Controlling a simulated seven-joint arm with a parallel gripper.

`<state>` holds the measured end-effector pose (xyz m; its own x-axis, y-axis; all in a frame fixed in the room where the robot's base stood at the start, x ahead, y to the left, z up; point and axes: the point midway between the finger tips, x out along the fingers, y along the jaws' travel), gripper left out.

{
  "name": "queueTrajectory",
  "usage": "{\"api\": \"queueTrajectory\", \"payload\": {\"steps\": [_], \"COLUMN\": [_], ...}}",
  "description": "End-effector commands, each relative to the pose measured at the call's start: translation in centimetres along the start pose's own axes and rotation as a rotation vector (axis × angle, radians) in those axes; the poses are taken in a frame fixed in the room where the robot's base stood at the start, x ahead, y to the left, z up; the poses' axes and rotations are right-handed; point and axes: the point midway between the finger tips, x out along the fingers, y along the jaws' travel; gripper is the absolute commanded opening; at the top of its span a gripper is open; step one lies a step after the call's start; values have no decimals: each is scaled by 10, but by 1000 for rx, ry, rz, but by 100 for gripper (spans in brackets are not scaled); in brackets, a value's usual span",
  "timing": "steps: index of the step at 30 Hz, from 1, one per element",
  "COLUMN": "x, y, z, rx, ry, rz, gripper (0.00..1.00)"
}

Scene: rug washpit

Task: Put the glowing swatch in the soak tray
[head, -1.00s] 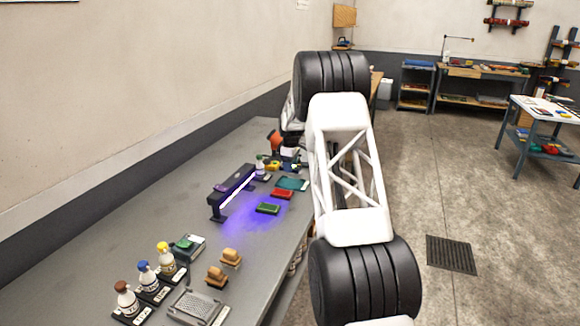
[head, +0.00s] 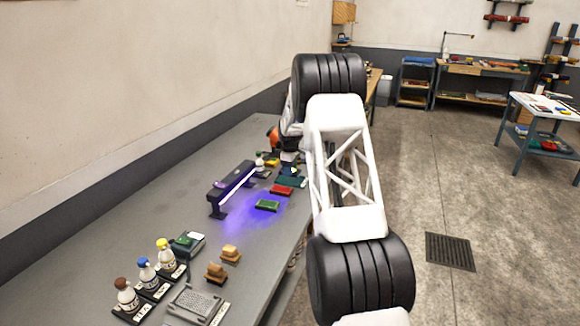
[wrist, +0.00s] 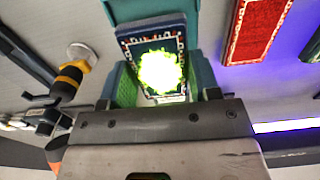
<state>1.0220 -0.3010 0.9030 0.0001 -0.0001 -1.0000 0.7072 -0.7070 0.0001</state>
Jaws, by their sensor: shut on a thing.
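The glowing swatch (wrist: 152,38) is a dark blue piece with a patterned border and a bright yellow-green glowing spot. My gripper (wrist: 160,98) is shut on it at its near edge. The swatch is over the teal tray (wrist: 118,8), which looks like the soak tray; I cannot tell whether it touches the tray's floor. In the head view the teal tray (head: 293,182) lies near the right edge of the bench, with my gripper (head: 289,170) close above its far side. The swatch cannot be made out in the head view.
A red swatch (head: 281,190) and a green swatch (head: 267,205) lie in front of the tray, in violet light beside the lamp bar (head: 231,188). The red swatch also shows in the wrist view (wrist: 257,30). Bottles (head: 147,273) and sponge-like blocks (head: 230,253) stand nearer.

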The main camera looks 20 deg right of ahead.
Motion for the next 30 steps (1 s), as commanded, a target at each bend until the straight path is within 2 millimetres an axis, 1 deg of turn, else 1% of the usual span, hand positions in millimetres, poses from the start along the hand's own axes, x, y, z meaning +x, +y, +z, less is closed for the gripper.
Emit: {"api": "queueTrajectory", "payload": {"steps": [4, 12, 30], "x": [10, 19, 21], "y": [0, 0, 0], "z": [0, 0, 0], "rx": [0, 0, 0], "ry": [0, 0, 0], "rz": [0, 1, 0], "gripper": [33, 33, 33]}}
